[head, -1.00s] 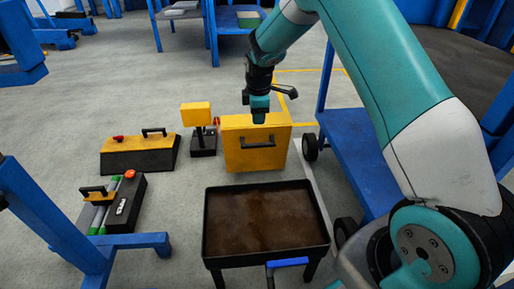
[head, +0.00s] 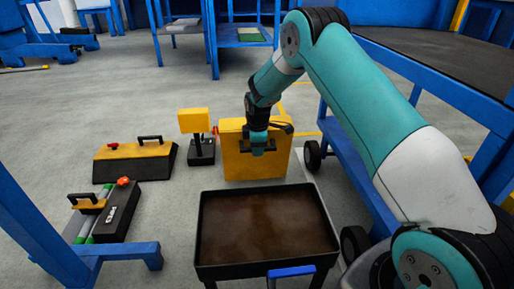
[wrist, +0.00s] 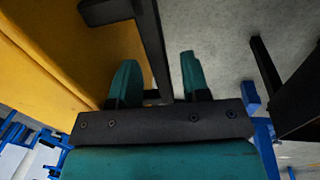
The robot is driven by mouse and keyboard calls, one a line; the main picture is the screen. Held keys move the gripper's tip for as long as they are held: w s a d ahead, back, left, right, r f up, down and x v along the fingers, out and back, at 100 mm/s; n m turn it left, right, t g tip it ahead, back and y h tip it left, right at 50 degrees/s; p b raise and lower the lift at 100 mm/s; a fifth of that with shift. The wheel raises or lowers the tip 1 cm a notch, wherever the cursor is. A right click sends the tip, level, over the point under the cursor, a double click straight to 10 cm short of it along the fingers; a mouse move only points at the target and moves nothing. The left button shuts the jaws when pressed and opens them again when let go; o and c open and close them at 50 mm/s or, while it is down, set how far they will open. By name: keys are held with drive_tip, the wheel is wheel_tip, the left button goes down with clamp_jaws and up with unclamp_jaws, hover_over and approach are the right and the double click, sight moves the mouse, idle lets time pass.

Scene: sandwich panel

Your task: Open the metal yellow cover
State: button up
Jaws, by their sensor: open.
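The metal yellow cover (head: 237,168) is the front of a yellow box standing on the floor in the middle of the head view. It also fills the left of the wrist view (wrist: 50,45). Its black handle (wrist: 148,40) shows in the wrist view, with its bar lying between the two teal fingers. My gripper (wrist: 160,82) is open, with a finger on either side of the bar. I see a gap beside the right finger. In the head view my gripper (head: 258,148) is right in front of the cover and hides much of the handle.
A black tray of brown liquid (head: 205,245) stands in front of the box. A yellow sign-like block (head: 194,121) and a yellow-and-black case (head: 133,165) are to the left. A blue wheeled cart (head: 345,155) is close on the right.

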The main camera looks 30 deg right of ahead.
drive_tip(key=shift+c, duration=0.4)
clamp_jaws()
drive_tip(key=shift+w+r+p, duration=0.1)
drive_tip(key=shift+r+p, duration=0.2)
drive_tip(key=shift+p, duration=0.05)
drive_tip(key=w+p, duration=0.1)
drive_tip(key=w+d+r+p, duration=0.1)
drive_tip(key=p, duration=0.1)
drive_tip(key=w+r+p, duration=0.1)
drive_tip(key=shift+w+d+r, duration=0.1)
drive_tip(key=shift+w+d, duration=0.25)
drive_tip(key=shift+w, duration=0.05)
drive_tip(key=shift+w+d, duration=0.15)
drive_tip(key=shift+w, duration=0.15)
